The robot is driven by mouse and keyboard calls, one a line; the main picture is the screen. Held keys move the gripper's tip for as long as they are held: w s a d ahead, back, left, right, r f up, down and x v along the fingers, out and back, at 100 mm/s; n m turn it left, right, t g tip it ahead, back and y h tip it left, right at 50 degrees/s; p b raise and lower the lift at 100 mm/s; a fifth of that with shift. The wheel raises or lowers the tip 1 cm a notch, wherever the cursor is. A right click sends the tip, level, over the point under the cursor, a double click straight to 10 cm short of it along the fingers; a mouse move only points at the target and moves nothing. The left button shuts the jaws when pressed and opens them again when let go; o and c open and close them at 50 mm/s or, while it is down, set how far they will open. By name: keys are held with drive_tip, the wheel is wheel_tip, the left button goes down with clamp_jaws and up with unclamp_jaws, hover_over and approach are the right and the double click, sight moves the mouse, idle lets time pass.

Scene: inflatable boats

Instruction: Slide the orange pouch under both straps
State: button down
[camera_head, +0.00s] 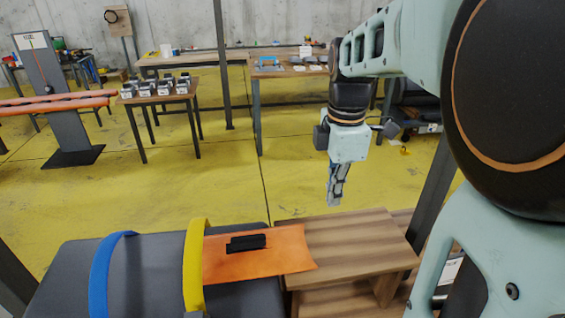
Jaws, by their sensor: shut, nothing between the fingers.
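The orange pouch (223,265) lies flat, with its left end at the yellow strap and its right end overhanging onto the wooden surface. A black handle-like piece (246,243) is on its top. The yellow strap (193,270) arches over the dark grey padded block (150,270). The blue strap (100,275) arches over the same block further left. I cannot tell whether the pouch's left edge is beneath the yellow strap. My gripper (335,204) points down, shut and empty, above and to the right of the pouch, apart from it.
A wooden stand (345,240) adjoins the block on the right. A dark post (436,185) rises at its right. Behind are a small table (160,98) with several metal parts and a workbench (290,72). The yellow floor between is mostly clear.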

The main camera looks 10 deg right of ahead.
sight(223, 248)
drive_tip(key=f, duration=0.3)
drive_tip(key=s+f, duration=0.1)
drive_tip(key=f, duration=0.6)
drive_tip(key=shift+s+d+f, duration=0.1)
drive_tip(key=shift+s+f, duration=0.1)
drive_tip(key=shift+f, duration=0.05)
drive_tip(key=a+p, duration=0.1)
drive_tip(key=a, duration=0.2)
drive_tip(key=shift+a+r, duration=0.1)
drive_tip(key=shift+a, duration=0.05)
drive_tip(key=shift+a+p, duration=0.3)
drive_tip(key=shift+a, duration=0.05)
drive_tip(key=a, duration=2)
drive_tip(key=shift+s+a, duration=0.1)
drive_tip(key=shift+s, duration=0.05)
